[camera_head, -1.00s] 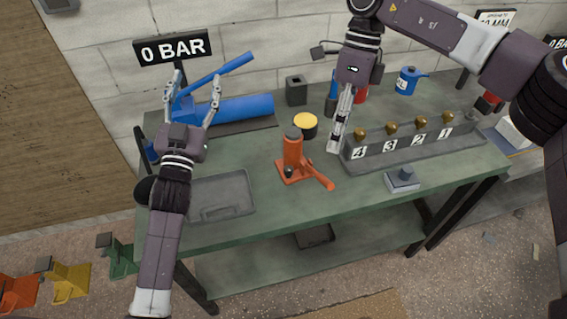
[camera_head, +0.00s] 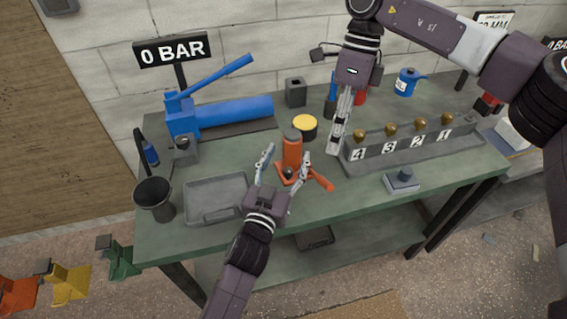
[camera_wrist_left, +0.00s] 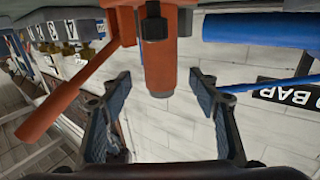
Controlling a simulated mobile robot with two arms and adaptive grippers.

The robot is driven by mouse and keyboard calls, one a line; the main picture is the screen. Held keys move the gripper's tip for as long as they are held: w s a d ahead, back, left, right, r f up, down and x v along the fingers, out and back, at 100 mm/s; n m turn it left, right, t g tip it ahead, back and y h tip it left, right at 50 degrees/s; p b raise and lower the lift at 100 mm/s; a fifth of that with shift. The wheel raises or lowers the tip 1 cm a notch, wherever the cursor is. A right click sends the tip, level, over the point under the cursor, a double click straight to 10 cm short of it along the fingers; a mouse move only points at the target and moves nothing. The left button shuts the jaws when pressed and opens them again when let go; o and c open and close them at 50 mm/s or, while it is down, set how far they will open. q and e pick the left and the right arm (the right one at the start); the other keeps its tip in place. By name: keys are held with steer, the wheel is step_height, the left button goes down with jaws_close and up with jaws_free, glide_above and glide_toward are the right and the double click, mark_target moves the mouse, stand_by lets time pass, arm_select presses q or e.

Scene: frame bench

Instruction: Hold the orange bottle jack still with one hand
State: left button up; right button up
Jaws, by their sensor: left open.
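The orange bottle jack (camera_head: 292,152) stands upright on the green bench, with its orange handle (camera_head: 322,181) pointing to the lower right. My left gripper (camera_head: 284,165) is open at the near side of the jack, its fingers spread to either side. In the left wrist view the jack's body (camera_wrist_left: 160,68) is between and beyond the open fingers (camera_wrist_left: 162,90), with a gap on each side. The jack's handle also shows there at the left (camera_wrist_left: 70,90). My right gripper (camera_head: 341,130) hangs with its fingers down behind the jack, near the numbered rack; its fingers look close together.
A grey tray (camera_head: 216,221) and a black cup (camera_head: 154,194) are at the left. A blue pump (camera_head: 235,111) lies behind, with a yellow-topped can (camera_head: 304,125) behind the jack. The numbered rack (camera_head: 415,146) and a small grey block (camera_head: 402,181) are at the right.

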mark_target(289, 151)
arm_select(q)
steer(key=x, duration=0.5)
jaws_close()
stand_by(0.4)
stand_by(0.7)
